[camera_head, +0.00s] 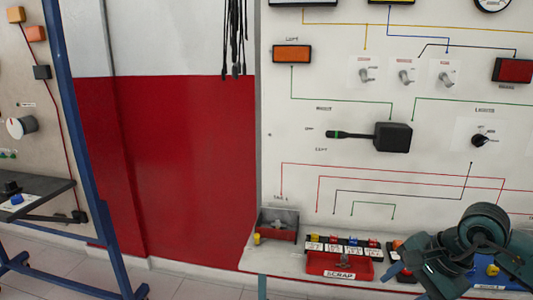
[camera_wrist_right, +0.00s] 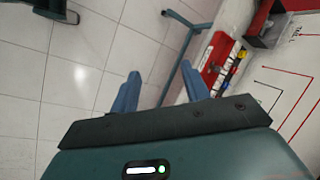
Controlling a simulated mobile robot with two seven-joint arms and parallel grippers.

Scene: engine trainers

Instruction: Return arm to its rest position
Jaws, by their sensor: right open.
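My right arm (camera_head: 472,245) comes in at the lower right of the head view, in front of the shelf below the white trainer board (camera_head: 232,265). My right gripper (camera_wrist_right: 160,88) shows in the right wrist view with its two blue fingers spread apart. Nothing is between the fingers, and tiled floor and a blue-grey stand leg show beyond them. My left gripper is in neither view.
The shelf (camera_head: 290,264) holds a dark bin (camera_head: 278,226), a row of small coloured parts, and a red scrap tray (camera_head: 338,265). A stalk lever (camera_head: 380,137) juts from the board. A blue frame (camera_head: 85,150) stands at left. Floor between is clear.

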